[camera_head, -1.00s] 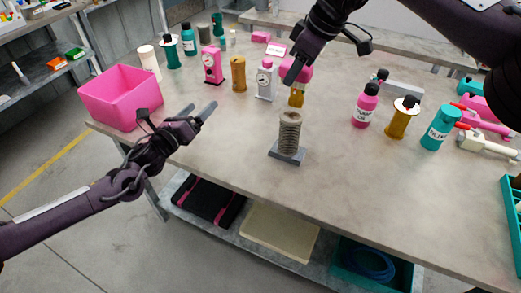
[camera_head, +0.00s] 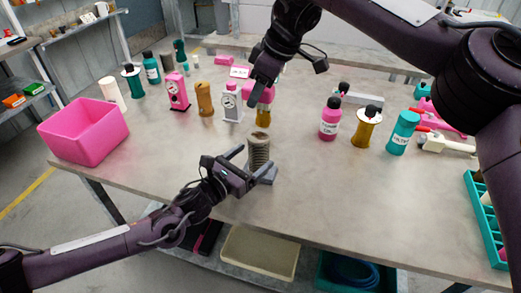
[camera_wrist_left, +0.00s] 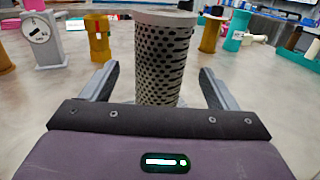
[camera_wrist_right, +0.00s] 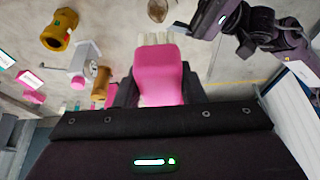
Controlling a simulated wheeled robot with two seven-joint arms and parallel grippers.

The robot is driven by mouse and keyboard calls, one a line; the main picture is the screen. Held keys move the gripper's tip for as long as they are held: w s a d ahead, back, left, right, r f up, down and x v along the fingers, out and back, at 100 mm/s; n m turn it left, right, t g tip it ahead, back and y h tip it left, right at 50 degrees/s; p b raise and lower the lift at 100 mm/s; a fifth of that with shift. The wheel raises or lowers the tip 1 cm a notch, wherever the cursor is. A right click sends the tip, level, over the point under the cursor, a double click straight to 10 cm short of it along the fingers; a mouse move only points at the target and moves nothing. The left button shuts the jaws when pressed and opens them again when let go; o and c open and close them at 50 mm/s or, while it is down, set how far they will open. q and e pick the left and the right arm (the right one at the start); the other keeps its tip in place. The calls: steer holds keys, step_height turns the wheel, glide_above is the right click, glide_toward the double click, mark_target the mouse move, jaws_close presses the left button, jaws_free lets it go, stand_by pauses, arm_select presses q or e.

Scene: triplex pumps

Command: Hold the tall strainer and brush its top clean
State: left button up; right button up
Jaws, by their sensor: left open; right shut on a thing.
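In the left wrist view the strainer (camera_wrist_left: 163,60) shows as a perforated cylinder with a plain rim, straight ahead between the finger lines. My left gripper (camera_head: 249,165) is open beside the strainer, its fingers pointing at it; whether they touch it is unclear. My right gripper (camera_head: 262,85) is above and behind the strainer, shut on a pink brush (camera_wrist_right: 158,75) with pale bristles (camera_wrist_right: 155,40). The brush is held apart from the strainer.
A pink bin (camera_head: 85,135) stands at the bench's left end. Behind the strainer are a white gauge (camera_head: 231,103) and a brown cylinder (camera_head: 205,98). A pink bottle (camera_head: 330,120) and a teal bottle (camera_head: 402,132) stand to the right.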

arm_select(q)
steer(key=shift+x, duration=2.6)
steer(key=c, duration=1.1)
